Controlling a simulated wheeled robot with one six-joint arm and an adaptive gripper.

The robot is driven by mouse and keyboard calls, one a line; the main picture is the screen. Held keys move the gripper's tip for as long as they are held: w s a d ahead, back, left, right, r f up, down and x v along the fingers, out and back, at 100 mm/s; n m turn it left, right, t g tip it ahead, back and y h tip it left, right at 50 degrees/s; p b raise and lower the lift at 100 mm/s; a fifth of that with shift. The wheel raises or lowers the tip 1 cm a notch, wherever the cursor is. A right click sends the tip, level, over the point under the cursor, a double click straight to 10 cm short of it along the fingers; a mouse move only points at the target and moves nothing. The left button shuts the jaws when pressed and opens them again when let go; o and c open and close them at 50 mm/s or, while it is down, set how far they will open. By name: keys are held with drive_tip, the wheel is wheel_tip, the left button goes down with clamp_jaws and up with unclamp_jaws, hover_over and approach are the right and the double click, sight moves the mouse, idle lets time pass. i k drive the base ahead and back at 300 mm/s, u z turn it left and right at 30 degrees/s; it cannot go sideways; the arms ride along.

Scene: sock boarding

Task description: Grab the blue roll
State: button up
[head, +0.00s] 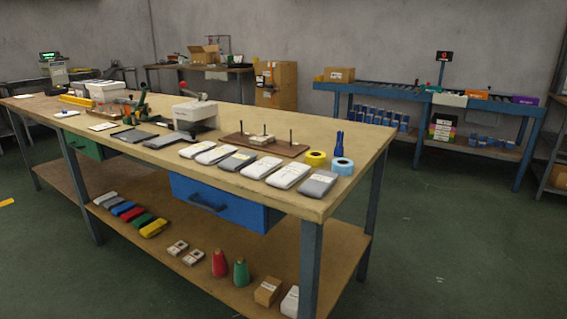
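A light blue roll (342,166), which looks like a roll of tape, sits on the wooden workbench (330,190) near its right end. A dark blue pronged object (339,143) stands right behind it. A yellow roll (316,158) lies just to its left. My gripper is not in this view, so its state and its distance from the roll do not show.
Several grey and white packs (262,166) lie along the bench's front edge, left of the rolls. A wooden board with upright pegs (265,146) stands behind them. A blue drawer (215,203) hangs under the benchtop. Green floor (450,240) is clear right of the bench.

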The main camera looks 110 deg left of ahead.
sight(342, 167)
drive_tip(key=u, duration=3.4)
